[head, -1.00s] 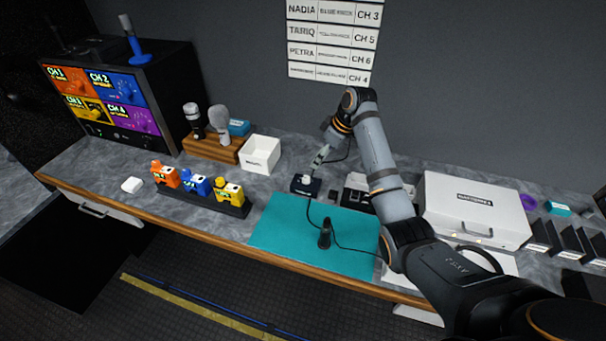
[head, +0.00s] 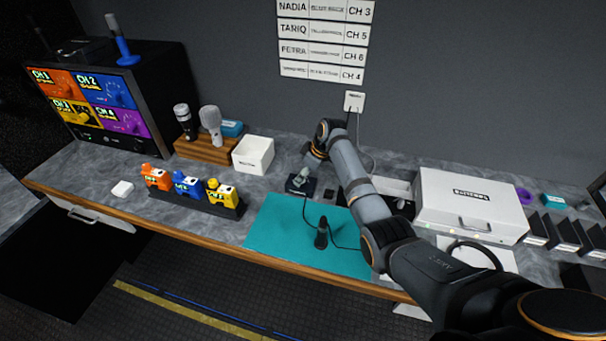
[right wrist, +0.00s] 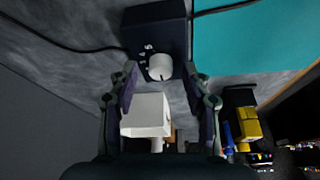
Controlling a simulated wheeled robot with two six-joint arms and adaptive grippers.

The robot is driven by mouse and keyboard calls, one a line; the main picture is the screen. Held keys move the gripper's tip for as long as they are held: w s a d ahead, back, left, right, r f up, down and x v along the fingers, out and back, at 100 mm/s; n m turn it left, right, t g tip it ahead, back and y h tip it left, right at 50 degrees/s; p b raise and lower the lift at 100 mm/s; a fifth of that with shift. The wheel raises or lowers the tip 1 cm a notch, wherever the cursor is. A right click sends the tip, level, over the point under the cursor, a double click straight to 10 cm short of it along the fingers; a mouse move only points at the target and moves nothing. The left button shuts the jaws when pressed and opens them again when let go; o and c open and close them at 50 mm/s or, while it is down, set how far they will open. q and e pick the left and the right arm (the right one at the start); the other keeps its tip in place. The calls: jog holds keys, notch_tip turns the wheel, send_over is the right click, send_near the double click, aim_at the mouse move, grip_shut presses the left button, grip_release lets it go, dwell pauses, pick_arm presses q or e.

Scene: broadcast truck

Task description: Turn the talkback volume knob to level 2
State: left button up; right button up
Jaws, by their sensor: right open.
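The talkback box (head: 300,186) is a small dark box on the counter, behind the left part of the teal mat. In the right wrist view the box (right wrist: 155,30) shows a round white knob (right wrist: 160,67) with small white numerals on its left side. A short dark mark shows at the knob's lower edge; I cannot read its level surely. My right gripper (right wrist: 160,76) is open, its two fingers on either side of the knob with gaps left. My left gripper is out of view.
The teal mat (head: 280,230) holds a small dark upright device (head: 321,235) with a cable. A white open box (head: 254,154) and a rack of coloured packs (head: 200,199) stand left. A white case (head: 470,207) stands right. Cables run beside the box.

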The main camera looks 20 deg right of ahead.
jog(key=shift+f, duration=0.25)
jog(key=shift+a, duration=0.1)
grip_shut()
